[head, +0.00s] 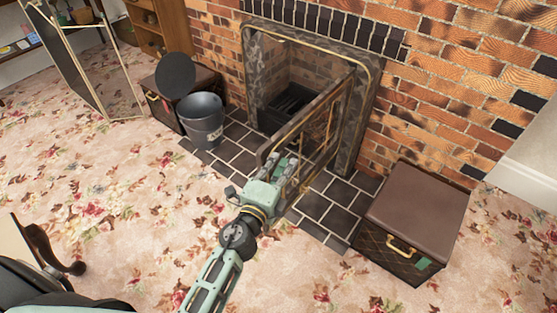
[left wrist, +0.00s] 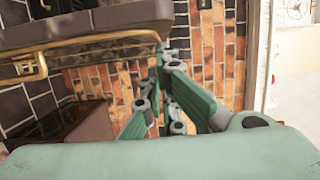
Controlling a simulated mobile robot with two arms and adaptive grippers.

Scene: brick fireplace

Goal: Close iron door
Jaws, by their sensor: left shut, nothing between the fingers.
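The iron door (head: 322,130) of the fireplace (head: 350,150) stands open in the head view, hinged at the right side of the opening and swung out over the dark hearth tiles. Its brass-edged frame also shows in the left wrist view (left wrist: 95,42). My left gripper (head: 288,170) is at the free end of the door, close against it; I cannot tell if they touch. Its fingers (left wrist: 165,95) are shut with nothing between them. The gripper hides part of the door's near end. My right gripper is not in view.
A brown box (head: 425,205) with a brass handle stands right of the hearth. A dark bucket (head: 202,122) and another box (head: 160,108) stand left of it. A folding screen (head: 85,65) is at the far left. Floral carpet (head: 110,180) lies open in front.

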